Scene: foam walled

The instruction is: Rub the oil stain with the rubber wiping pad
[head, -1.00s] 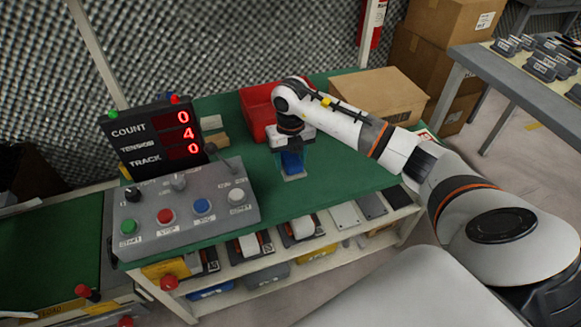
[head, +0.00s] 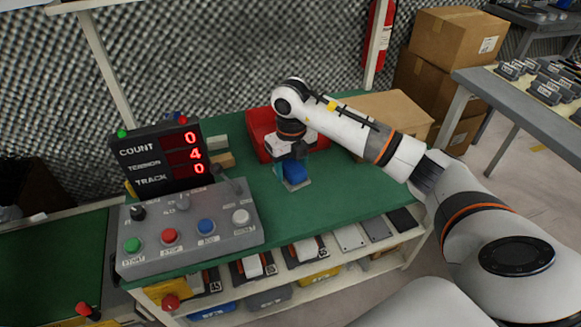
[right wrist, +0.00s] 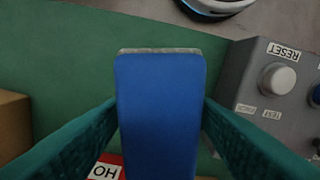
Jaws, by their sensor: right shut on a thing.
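My right gripper (head: 294,162) is shut on the rubber wiping pad, a blue block (head: 296,173) with a grey edge at its lower end. The pad is upright below the gripper, over the green bench top (head: 345,203). I cannot tell whether it touches the surface. In the right wrist view the blue pad (right wrist: 158,115) sits between two teal fingers, with green bench beyond. I cannot make out the oil stain in either view; the pad or the gripper may hide it. My left gripper is not in view.
A grey control box (head: 190,232) with buttons and a count display (head: 161,156) stand left of the pad. A red bin (head: 262,136) and a cardboard box (head: 395,112) stand behind. Green bench is clear in front and to the right. Shelves hold parts below.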

